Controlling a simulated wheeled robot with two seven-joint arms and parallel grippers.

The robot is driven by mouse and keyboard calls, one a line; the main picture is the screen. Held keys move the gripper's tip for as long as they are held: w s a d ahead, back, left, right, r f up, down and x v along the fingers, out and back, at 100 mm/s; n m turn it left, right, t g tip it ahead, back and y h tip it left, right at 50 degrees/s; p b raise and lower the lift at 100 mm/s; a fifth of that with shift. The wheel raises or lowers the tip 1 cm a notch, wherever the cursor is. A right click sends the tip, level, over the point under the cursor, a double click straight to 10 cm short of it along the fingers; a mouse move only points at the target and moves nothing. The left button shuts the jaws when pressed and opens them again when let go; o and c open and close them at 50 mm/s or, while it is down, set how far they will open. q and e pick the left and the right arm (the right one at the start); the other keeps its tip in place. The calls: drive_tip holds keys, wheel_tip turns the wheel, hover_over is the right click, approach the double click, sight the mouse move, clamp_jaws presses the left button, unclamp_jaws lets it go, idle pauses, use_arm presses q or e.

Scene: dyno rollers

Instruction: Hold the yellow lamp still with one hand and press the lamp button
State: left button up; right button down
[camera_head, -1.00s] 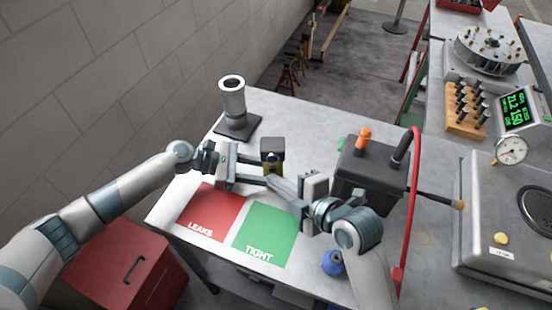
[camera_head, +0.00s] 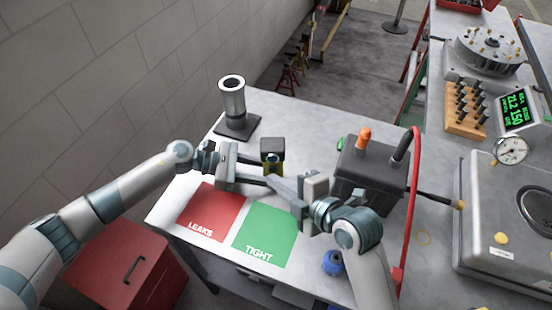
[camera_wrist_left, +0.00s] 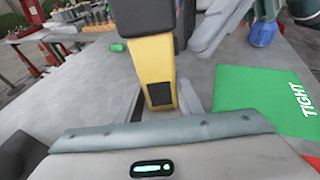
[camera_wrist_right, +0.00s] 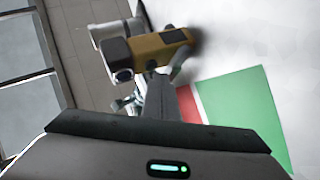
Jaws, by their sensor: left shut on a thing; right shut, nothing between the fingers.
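The yellow lamp (camera_head: 272,166) has a black head and is near the middle of the bench in the head view. Its yellow body shows large in the left wrist view (camera_wrist_left: 155,66), and it lies across the top of the right wrist view (camera_wrist_right: 155,48). My left gripper (camera_head: 264,180) is shut on the lamp from the left. My right gripper (camera_head: 272,181) is shut and empty, its fingertips close to the lamp from the right. I cannot tell whether they touch it. The lamp button is not clearly visible.
A red LEAKS mat (camera_head: 208,208) and a green TIGHT mat (camera_head: 264,235) lie in front. A grey cylinder stand (camera_head: 232,98) is behind left. A dark box (camera_head: 368,170) with an orange knob and a red hose (camera_head: 414,200) are close to my right arm.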

drive_tip(key=shift+w, duration=0.25)
idle(0.4)
drive_tip(key=shift+w, duration=0.2)
idle(0.6)
drive_tip(key=shift+s, duration=0.45)
idle(0.3)
drive_tip(key=shift+s, duration=3)
